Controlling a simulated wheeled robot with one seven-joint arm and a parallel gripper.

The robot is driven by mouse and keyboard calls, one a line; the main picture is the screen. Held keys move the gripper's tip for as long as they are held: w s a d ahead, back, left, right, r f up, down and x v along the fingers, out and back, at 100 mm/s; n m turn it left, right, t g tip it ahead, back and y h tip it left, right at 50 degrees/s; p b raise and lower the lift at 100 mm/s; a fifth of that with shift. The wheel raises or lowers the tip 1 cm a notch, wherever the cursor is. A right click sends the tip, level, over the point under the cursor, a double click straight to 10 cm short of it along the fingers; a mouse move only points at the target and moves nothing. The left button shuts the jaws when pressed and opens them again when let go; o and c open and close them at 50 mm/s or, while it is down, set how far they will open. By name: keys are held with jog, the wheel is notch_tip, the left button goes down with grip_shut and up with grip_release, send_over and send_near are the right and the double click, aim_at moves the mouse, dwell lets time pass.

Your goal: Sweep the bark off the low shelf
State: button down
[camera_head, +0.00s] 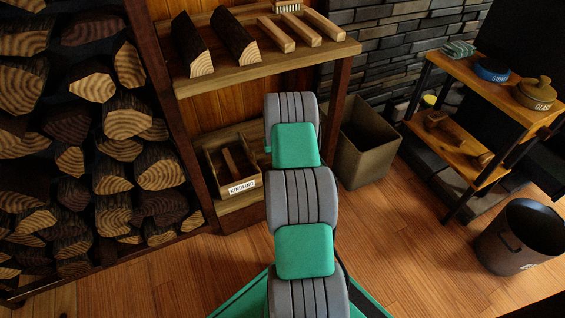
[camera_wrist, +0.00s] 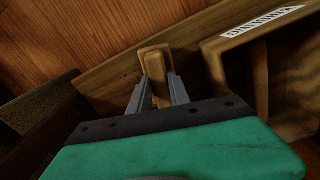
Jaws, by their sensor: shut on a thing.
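The low shelf (camera_head: 238,204) is the lower board of the wooden stand in the head view. My arm covers its right part. In the wrist view my gripper (camera_wrist: 160,78) is shut on a light wooden piece (camera_wrist: 154,56), a block or handle. Its lower part is hidden between the fingers, so I cannot tell what it is. My gripper is hidden behind my arm in the head view. I cannot make out any bark on the low shelf. The kindling box (camera_head: 214,173) stands on its left part; it shows upside down in the wrist view (camera_wrist: 232,42), beside my gripper.
The upper shelf (camera_head: 255,67) holds split logs, wooden sticks and a bristled brush (camera_head: 288,7). A square bin (camera_head: 362,150) stands right of the stand. A firewood rack (camera_head: 165,110) is at left, a side shelf (camera_head: 455,75) and dark bucket (camera_head: 520,240) at right.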

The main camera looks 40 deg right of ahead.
jog(key=shift+f+b, duration=0.35)
jog(key=shift+f, duration=0.2)
